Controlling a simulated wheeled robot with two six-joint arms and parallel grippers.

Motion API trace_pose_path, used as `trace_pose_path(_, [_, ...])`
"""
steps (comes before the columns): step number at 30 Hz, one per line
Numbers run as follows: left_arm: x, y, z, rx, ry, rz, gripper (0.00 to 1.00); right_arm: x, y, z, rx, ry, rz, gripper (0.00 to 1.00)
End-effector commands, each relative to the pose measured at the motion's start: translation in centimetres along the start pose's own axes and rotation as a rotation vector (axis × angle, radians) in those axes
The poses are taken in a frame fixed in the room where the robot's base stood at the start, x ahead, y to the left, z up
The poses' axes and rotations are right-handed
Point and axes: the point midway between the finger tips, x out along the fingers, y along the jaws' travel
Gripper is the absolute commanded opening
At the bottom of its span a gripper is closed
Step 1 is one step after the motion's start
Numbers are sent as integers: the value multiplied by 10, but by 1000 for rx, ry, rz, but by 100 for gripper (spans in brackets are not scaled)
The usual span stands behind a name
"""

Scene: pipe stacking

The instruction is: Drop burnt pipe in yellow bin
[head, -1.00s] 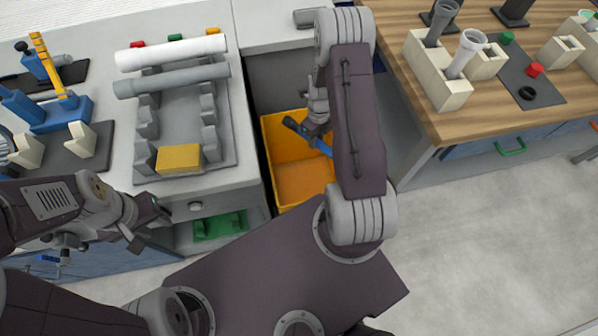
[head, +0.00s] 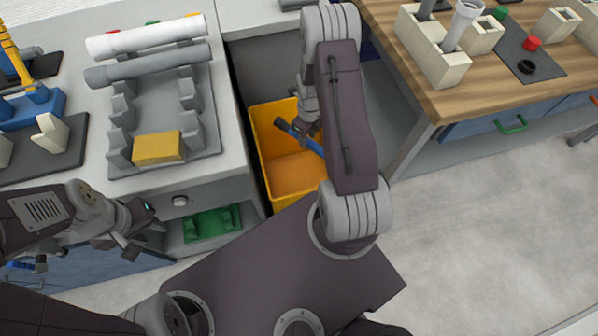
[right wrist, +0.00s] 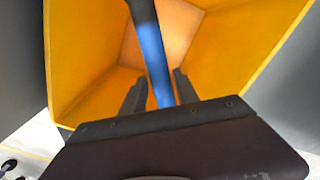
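The burnt pipe (head: 311,145) is blue with a dark, blackened end. My right gripper (head: 304,130) is shut around it and holds it above the yellow bin's opening. In the right wrist view the pipe (right wrist: 154,58) runs between the two fingers (right wrist: 159,88), its dark part toward the top. The yellow bin (head: 256,150) stands on the floor between two counters, its visible inside empty; its walls (right wrist: 85,50) surround the pipe in the wrist view. My right arm covers the bin's right side. My left gripper (head: 142,240) is beside the left counter, its finger gap unclear.
The left counter carries a grey rack (head: 165,100) with a white pipe (head: 145,36), a grey pipe (head: 147,66) and a yellow block (head: 157,148). A wooden table (head: 440,95) with cream holders stands at right. Open floor lies at lower right.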

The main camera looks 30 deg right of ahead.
Motion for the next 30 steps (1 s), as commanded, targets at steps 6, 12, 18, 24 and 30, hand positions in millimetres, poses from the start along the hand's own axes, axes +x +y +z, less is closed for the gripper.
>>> trace_pose_path(6, [0, 0, 0, 0, 0, 0, 36, 0, 0, 0, 0, 0, 0, 54])
trace_pose_path(12, [-4, 0, 0, 0, 0, 0, 36, -7, 0, 0, 0, -1, -1, 54])
trace_pose_path(18, [-23, 0, -2, 0, 0, 0, 36, -53, -1, 1, 0, -3, -3, 54])
trace_pose_path(24, [-33, 1, -3, 0, 0, 0, 36, -85, 0, 0, 0, -2, -1, 54])
trace_pose_path(30, [-33, 1, -4, 0, 0, 0, 36, -91, 0, 0, 0, 0, 0, 54])
